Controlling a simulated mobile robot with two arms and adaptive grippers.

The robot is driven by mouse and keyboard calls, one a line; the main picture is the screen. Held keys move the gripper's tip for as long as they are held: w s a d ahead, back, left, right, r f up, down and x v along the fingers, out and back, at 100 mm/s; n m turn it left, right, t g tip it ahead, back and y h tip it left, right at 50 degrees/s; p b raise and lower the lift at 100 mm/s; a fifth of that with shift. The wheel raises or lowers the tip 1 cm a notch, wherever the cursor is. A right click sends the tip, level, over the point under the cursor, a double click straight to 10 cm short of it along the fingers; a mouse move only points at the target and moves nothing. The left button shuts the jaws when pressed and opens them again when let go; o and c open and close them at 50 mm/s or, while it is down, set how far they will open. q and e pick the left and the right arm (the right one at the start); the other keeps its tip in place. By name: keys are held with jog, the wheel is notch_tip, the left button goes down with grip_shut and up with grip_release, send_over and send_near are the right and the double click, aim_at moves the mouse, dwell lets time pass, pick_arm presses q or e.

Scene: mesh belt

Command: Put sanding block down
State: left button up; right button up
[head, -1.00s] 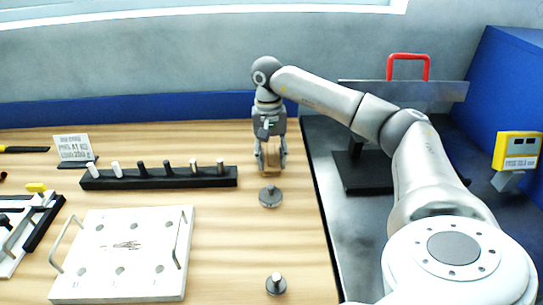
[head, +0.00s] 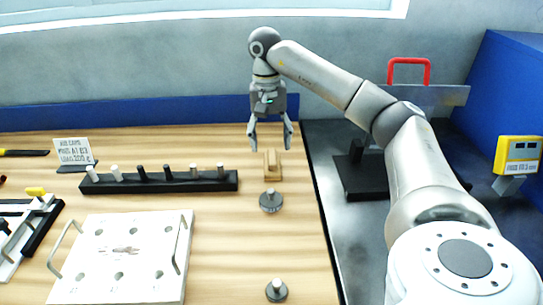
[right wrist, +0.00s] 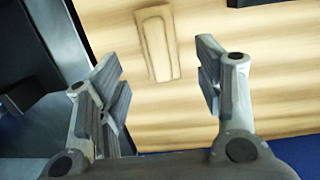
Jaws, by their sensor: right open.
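The sanding block (head: 273,165) is a small tan wooden piece standing on the wooden table, near the table's right edge. In the right wrist view the sanding block (right wrist: 158,44) lies beyond and between my fingers, apart from both. My right gripper (head: 270,146) is open and empty, just above and behind the block in the head view. Its two spread fingers also show in the right wrist view (right wrist: 165,85). My left gripper is not in view.
A dark knobbed weight (head: 271,201) stands just in front of the block, and another weight (head: 276,290) is nearer. A black rack with pegs (head: 160,182) and a white plate with handles (head: 70,262) are left. A dark surface (head: 325,225) borders the table on the right.

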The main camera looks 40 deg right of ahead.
aim_at(270, 153)
jog(key=shift+w+r+p, duration=0.15)
jog(key=shift+r+p, duration=0.3)
jog(key=shift+r, duration=0.9)
jog(key=shift+w+r+p, duration=0.1)
jog(key=shift+r+p, duration=0.35)
jog(key=shift+r, duration=0.9)
jog(key=shift+d, duration=0.1)
